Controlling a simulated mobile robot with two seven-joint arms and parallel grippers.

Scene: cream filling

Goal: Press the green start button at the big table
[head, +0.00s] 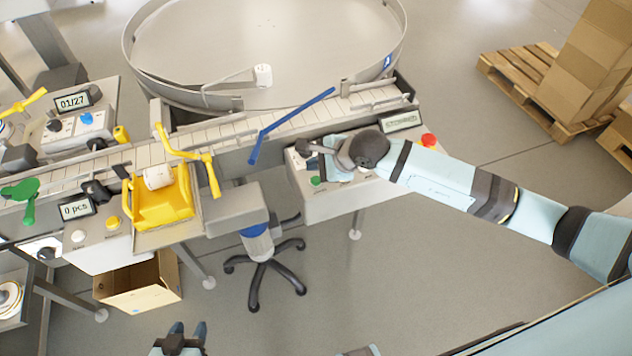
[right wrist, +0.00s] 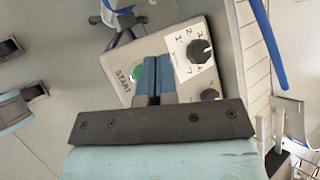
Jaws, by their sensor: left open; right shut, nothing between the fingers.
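The green start button (head: 316,181) is on the front left of a grey control box beside the big round table (head: 270,40). In the right wrist view the button (right wrist: 136,73), beside the word START, is partly covered by my right gripper's fingers. My right gripper (right wrist: 157,78) is shut and empty over the box, its fingertips just right of the button; I cannot tell whether they touch the panel. My left gripper (head: 187,330) is open and empty at the bottom edge, away from the tables.
The box also carries a black dial (right wrist: 199,50), a red button (head: 429,140) and a display (head: 402,121). A blue bar (head: 290,122) slants over the conveyor on the left. A white jar (head: 263,75) stands on the round table. A stool (head: 265,262) is below.

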